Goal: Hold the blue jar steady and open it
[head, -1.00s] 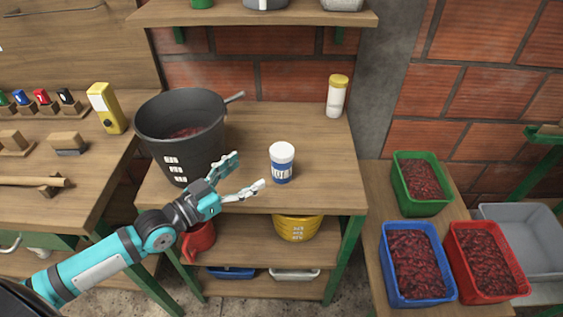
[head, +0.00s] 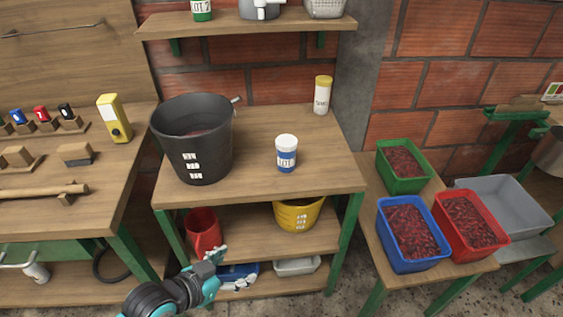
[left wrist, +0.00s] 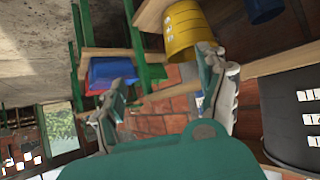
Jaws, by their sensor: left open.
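The blue jar (head: 286,154) stands upright on the wooden table, with a white lid on top and a blue label around its lower part. My left gripper (head: 222,268) is low in front of the table, below and to the left of the jar and well apart from it. Its fingers (left wrist: 165,90) are spread and empty in the left wrist view. My right gripper is in neither view.
A black bucket (head: 192,150) stands left of the jar and a yellow-capped container (head: 322,95) behind it. The lower shelf holds a red jug (head: 203,232) and a yellow bucket (head: 299,213). Green (head: 403,183), blue (head: 412,264) and red (head: 497,250) crates stand at right.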

